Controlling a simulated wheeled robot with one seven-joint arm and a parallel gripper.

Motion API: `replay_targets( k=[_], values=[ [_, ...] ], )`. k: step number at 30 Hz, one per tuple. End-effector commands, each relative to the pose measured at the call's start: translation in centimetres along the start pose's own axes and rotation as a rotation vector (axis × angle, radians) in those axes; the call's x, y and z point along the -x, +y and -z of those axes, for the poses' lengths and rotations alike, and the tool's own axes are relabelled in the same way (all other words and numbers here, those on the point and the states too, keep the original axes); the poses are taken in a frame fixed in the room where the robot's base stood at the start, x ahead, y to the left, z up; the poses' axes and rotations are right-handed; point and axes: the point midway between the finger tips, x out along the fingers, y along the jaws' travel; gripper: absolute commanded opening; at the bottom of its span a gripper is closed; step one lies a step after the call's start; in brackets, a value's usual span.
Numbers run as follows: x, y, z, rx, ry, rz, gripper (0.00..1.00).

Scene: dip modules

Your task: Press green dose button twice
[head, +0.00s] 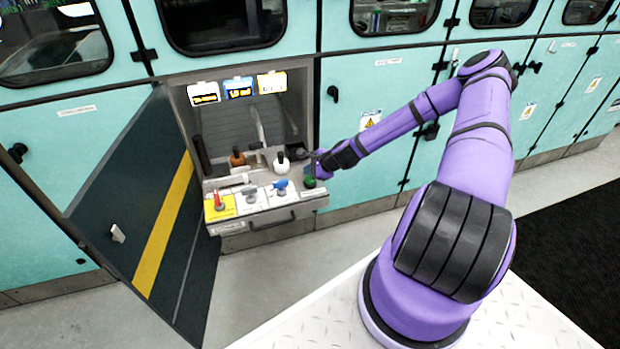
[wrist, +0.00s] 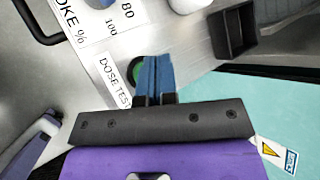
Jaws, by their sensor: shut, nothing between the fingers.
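The green dose button (head: 309,182) is at the right end of the pulled-out panel in the head view. In the wrist view the green button (wrist: 136,71) shows beside a label reading "DOSE TEST" (wrist: 115,80), partly hidden behind my fingers. My gripper (wrist: 156,60) is shut and empty, its blue fingertips over or next to the button. I cannot tell whether they touch it. In the head view my gripper (head: 312,164) hangs close above the button.
The panel (head: 262,224) also carries a red lever (head: 218,201), a blue-handled control (head: 280,186) and a white knob (head: 281,162). A dark open box (wrist: 234,32) stands right of my fingers. The open cabinet door (head: 135,215) swings out at left.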

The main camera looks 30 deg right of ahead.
Motion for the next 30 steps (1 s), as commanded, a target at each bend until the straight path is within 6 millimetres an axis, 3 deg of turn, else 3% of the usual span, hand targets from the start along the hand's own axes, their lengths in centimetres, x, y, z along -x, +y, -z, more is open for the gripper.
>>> replay_targets(
  k=[30],
  values=[
    [-0.73,0.54,0.53,0.000,0.000,0.000,0.00]
  ],
)
